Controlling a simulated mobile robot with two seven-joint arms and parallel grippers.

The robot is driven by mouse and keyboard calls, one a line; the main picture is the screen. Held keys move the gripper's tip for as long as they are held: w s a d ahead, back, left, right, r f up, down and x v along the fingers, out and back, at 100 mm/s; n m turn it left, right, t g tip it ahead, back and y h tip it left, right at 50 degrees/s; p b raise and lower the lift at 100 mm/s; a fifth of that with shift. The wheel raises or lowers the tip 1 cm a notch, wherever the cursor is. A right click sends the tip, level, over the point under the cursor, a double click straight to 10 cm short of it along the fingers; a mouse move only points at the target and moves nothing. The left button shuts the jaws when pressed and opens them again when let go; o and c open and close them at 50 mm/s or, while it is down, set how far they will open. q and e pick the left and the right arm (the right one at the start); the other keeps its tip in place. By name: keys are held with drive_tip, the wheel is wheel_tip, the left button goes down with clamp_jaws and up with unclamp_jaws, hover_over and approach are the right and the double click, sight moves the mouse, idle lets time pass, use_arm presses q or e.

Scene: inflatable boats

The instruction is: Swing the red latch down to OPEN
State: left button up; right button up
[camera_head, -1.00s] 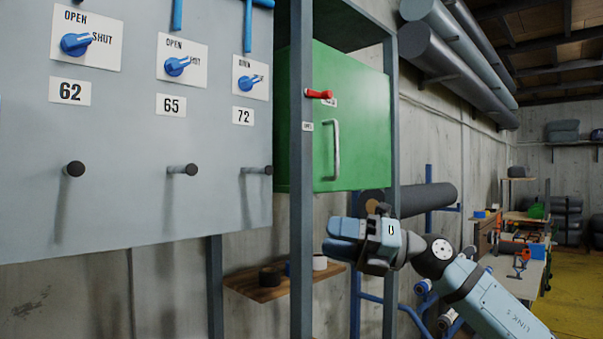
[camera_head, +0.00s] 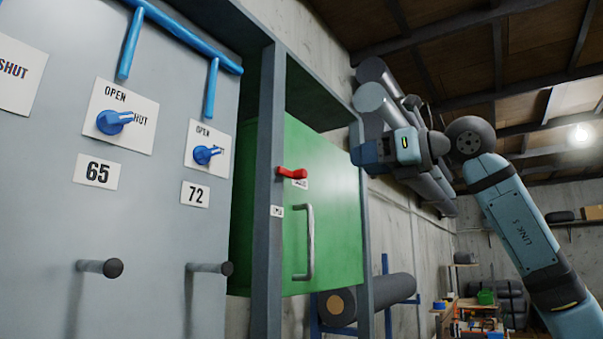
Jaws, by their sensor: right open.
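The red latch (camera_head: 291,173) is on the front of the green cabinet (camera_head: 335,215), near the upper left of its door. Its handle points to the right, roughly level, over a small white label (camera_head: 300,183) that it partly covers. A grey upright handle (camera_head: 305,243) is below it on the same door. My right gripper (camera_head: 365,152) is up and to the right of the latch, apart from it, near the cabinet's upper right edge. It is open and I see nothing between its fingers. My left gripper is not in view.
A grey post (camera_head: 268,200) stands just left of the latch. The grey panel (camera_head: 50,190) at left has blue knobs (camera_head: 113,121) and protruding dark-tipped pegs (camera_head: 112,268). Rolled grey tubes (camera_head: 378,102) hang behind my right gripper. Another roll (camera_head: 375,296) lies below the cabinet.

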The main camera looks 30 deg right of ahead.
sight(306, 172)
drive_tip(key=p+x, duration=0.3)
drive_tip(key=x, duration=0.8)
drive_tip(key=shift+w+a+r, duration=0.1)
drive_tip(key=shift+w+a, duration=0.05)
drive_tip(key=shift+w+a+p, duration=0.2)
drive_tip(key=shift+w+p, duration=0.2)
drive_tip(key=shift+w, duration=0.2)
clamp_jaws()
